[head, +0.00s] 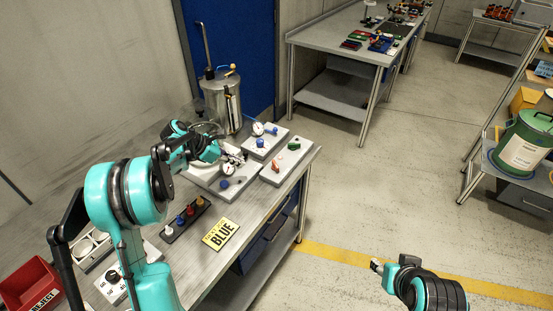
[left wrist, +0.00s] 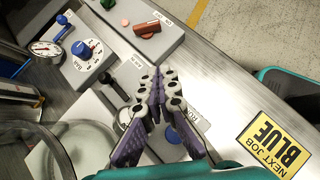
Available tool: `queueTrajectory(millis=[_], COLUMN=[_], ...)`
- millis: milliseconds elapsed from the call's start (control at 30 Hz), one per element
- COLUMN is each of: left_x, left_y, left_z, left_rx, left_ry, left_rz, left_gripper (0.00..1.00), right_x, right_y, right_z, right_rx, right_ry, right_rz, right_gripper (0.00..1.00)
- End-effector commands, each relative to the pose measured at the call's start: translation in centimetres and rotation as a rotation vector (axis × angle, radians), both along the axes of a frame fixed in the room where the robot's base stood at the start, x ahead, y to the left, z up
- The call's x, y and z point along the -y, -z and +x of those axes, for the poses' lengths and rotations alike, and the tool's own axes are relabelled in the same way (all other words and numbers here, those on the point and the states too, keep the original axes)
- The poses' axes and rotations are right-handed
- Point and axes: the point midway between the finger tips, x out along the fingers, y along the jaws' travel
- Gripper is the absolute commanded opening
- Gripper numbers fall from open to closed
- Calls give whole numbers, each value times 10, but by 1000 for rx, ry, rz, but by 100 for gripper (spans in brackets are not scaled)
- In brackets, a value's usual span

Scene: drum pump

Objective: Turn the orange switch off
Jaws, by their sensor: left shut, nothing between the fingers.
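The orange switch (head: 278,161) sits on a grey panel (head: 272,173) near the bench's right edge, beside a green switch (head: 294,145). In the left wrist view the orange switch (left wrist: 147,29) looks red-brown, is fully visible, and lies beyond my fingertips with nothing touching it. My left gripper (head: 231,157) is over the neighbouring panel, left of the orange switch. Its fingers (left wrist: 158,75) are shut with nothing between them. My right gripper (head: 377,265) is over the floor at lower right, away from the bench; its fingers are too small to read.
Blue knobs and a gauge (head: 258,128) stand on nearby panels. A metal drum (head: 222,100) stands behind. A yellow BLUE card (head: 221,234) and a rack of coloured pegs (head: 186,219) lie in front. A red bin (head: 32,285) is at lower left.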

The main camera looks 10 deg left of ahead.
Motion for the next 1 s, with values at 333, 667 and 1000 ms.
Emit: queueTrajectory(millis=[333, 667, 1000], left_x=[-3, 11, 53], left_y=[4, 23, 75], left_z=[3, 12, 41], left_rx=[-13, -11, -12], left_ry=[-18, -14, -14], left_rz=[-20, -19, -18], left_gripper=[0, 0, 0], right_x=[0, 0, 0], right_y=[0, 9, 31], right_z=[0, 0, 0], right_rx=[0, 0, 0], right_ry=[0, 0, 0], right_rz=[0, 0, 0], right_gripper=[40, 40, 40])
